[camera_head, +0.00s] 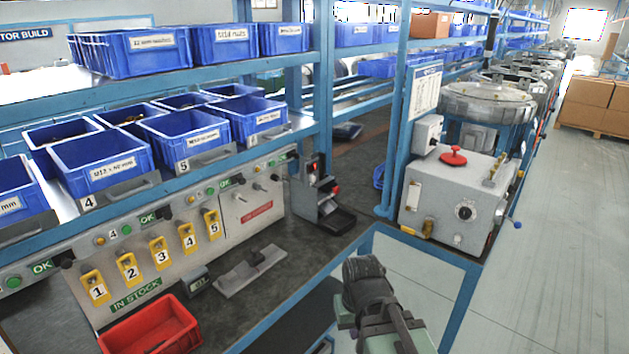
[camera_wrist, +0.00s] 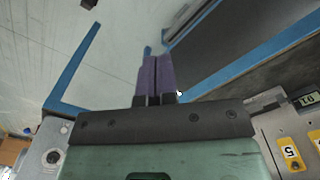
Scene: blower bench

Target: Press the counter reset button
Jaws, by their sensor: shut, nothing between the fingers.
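I cannot tell for certain which part is the counter reset button. In the head view, a small dark box (camera_head: 197,281) with a display-like face lies on the bench by the red bin. A grey device with red buttons (camera_head: 325,195) stands at the right end of the bench panel. My gripper (camera_wrist: 156,62) shows in the wrist view with its two purple fingers together and nothing between them. It is over the bench's right end and the floor, touching nothing that I can see. In the head view my arm is at the lower middle, and its fingertips cannot be made out.
The dark bench top (camera_head: 245,262) carries a red bin (camera_head: 150,330) and a grey fixture plate (camera_head: 250,270). Numbered yellow tags line the panel, with blue bins (camera_head: 190,138) on the shelves above. A blue frame post (camera_head: 400,120) and a grey machine (camera_head: 455,200) stand to the right.

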